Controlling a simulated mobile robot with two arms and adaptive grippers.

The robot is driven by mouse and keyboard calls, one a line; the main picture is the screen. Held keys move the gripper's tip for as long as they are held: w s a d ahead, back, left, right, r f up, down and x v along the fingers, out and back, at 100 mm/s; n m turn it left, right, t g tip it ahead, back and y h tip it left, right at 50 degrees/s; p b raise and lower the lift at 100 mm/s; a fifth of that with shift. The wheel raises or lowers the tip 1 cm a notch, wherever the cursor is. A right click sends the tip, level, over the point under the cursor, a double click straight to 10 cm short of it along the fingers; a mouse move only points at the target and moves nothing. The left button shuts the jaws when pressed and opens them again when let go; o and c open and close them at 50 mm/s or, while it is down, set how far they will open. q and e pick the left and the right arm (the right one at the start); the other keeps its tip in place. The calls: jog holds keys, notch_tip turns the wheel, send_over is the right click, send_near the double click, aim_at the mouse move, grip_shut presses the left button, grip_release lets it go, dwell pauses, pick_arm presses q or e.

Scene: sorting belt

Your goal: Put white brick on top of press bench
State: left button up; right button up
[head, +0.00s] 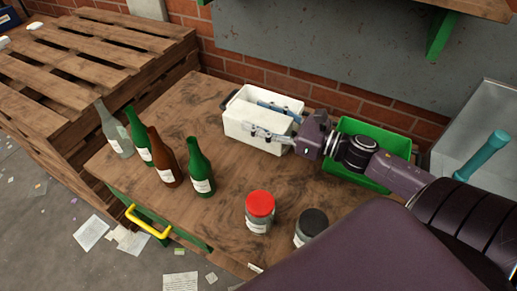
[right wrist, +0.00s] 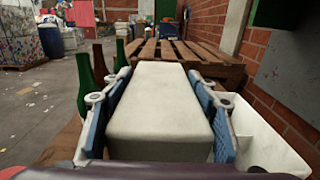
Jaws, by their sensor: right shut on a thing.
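My right gripper (head: 270,121) has its two blue-padded fingers closed on the sides of a white brick (right wrist: 160,105). The brick fills the space between the fingers in the right wrist view. In the head view the brick blends with the white bin (head: 248,135) beside or below it, so its height above the bench is hard to tell. The wooden-topped bench (head: 222,228) has a green frame and a yellow handle; I take it as the press bench. My left gripper is not in view.
Several bottles (head: 167,160) stand on the bench's left part. A red-lidded jar (head: 260,210) and a black-lidded jar (head: 311,227) stand near the front. A green bin (head: 345,127) is behind my right arm. Wooden pallets (head: 75,65) are at left. The bench middle is clear.

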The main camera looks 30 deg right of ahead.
jog(key=f, duration=0.5)
jog(key=shift+w+d, duration=0.15)
jog(key=shift+w, duration=0.05)
notch_tip(320, 180, down, 8)
jog(key=shift+f, duration=0.45)
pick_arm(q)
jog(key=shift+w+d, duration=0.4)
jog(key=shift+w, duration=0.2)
